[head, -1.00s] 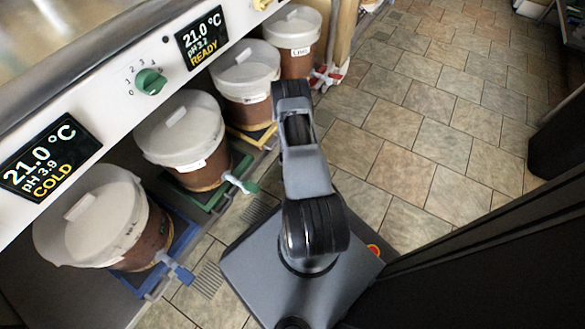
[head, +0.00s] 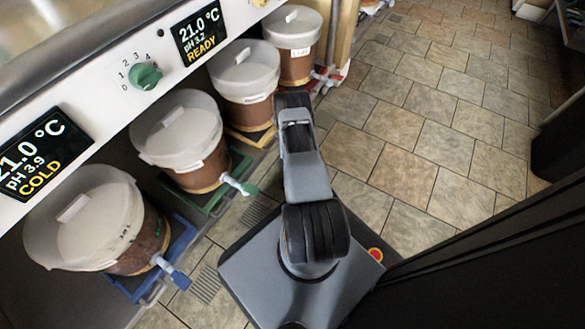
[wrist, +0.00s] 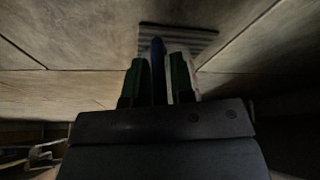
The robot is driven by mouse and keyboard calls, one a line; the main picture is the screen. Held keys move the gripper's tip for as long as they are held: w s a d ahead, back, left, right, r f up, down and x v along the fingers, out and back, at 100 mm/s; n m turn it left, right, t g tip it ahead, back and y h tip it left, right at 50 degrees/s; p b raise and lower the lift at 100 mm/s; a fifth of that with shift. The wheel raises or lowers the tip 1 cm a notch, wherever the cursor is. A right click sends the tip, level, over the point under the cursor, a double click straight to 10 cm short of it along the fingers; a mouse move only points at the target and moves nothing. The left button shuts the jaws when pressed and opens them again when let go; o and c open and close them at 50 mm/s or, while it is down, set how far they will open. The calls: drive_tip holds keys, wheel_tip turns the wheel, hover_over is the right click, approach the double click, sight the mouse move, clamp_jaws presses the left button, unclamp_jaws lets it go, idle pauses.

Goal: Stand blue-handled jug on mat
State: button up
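In the wrist view my gripper (wrist: 158,82) has two dark green fingers, closed on a narrow blue upright piece (wrist: 157,68) that looks like the blue handle of the jug. A pale strip shows beside the right finger and may be part of the jug; the rest of the jug is hidden or too dark to tell. In the head view my arm hides the gripper, and no jug shows. I cannot make out a mat for the jug in either view.
White-lidded brown buckets stand in a row along the left: a front one (head: 85,222), a second (head: 180,132), a third (head: 245,75) and a far one (head: 293,35). Their taps stick out toward the aisle. A floor grate (head: 207,284) lies beside them. The tiled floor (head: 405,140) is clear; a dark panel (head: 500,260) stands right.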

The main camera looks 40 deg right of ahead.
drive_tip(key=shift+o, duration=1.3)
drive_tip(key=shift+r, duration=0.1)
drive_tip(key=p+v, duration=0.6)
drive_tip(key=v, duration=0.6)
